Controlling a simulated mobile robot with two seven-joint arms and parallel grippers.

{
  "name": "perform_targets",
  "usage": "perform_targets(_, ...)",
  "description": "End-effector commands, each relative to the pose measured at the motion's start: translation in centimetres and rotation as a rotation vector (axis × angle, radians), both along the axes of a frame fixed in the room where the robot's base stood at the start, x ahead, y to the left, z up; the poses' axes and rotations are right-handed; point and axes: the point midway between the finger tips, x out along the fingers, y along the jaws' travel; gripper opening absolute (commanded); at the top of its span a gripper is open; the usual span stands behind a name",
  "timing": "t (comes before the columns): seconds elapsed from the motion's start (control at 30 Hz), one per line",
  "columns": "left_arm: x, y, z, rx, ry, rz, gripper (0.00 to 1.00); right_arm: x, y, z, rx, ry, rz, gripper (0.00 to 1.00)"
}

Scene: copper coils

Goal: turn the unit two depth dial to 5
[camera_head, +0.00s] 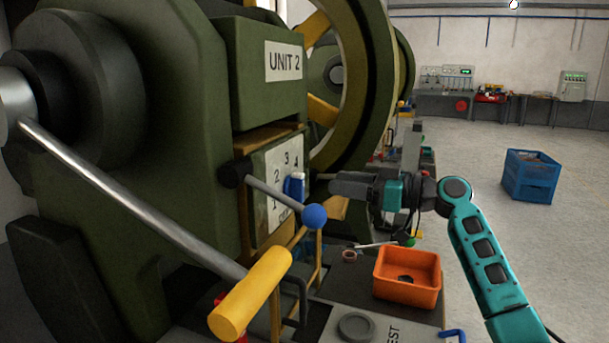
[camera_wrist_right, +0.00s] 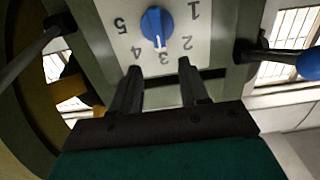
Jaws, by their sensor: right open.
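The blue depth dial (camera_head: 295,186) sits on a white numbered plate (camera_head: 270,211) on the green machine with the UNIT 2 label (camera_head: 284,61). In the right wrist view the dial (camera_wrist_right: 154,26) appears upside down, and its white mark points about toward 3. The 5 (camera_wrist_right: 120,26) is printed to the left of the dial there. My right gripper (camera_wrist_right: 158,65) is open and empty, its two fingertips just short of the dial and apart from it. In the head view the right gripper (camera_head: 326,186) faces the plate from the right. My left gripper is not in view.
A lever with a blue ball (camera_head: 314,216) sticks out close to the dial. A yellow-handled bar (camera_head: 250,294) crosses the foreground. An orange bin (camera_head: 407,278) stands below my right arm. A blue crate (camera_head: 531,176) is on the floor; open floor lies around it.

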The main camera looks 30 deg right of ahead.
Motion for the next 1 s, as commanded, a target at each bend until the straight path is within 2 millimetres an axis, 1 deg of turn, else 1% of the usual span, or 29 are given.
perform_targets(0.03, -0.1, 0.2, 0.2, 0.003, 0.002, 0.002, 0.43, 0.8, 0.9, 0.4, 0.001, -0.001, 0.003, 0.45)
perform_targets(0.2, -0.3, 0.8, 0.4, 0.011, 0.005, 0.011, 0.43, 3.5, 3.2, 0.3, 0.003, -0.001, 0.002, 0.45)
perform_targets(0.4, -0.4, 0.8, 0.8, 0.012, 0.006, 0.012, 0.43, 5.6, 5.0, 0.2, 0.002, 0.001, 0.001, 0.45)
perform_targets(0.6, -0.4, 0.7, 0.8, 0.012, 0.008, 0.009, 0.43, 6.3, 5.7, 0.0, -0.001, 0.0, 0.0, 0.45)
perform_targets(0.83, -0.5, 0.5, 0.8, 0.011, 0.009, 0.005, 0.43, 6.3, 5.7, 0.0, -0.001, 0.0, 0.0, 0.45)
perform_targets(0.87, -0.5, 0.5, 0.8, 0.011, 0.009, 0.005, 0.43, 6.3, 5.7, 0.0, -0.001, 0.0, 0.0, 0.43)
perform_targets(1.0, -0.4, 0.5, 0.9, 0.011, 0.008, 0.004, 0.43, 6.3, 5.7, 0.0, -0.001, 0.001, 0.0, 0.29)
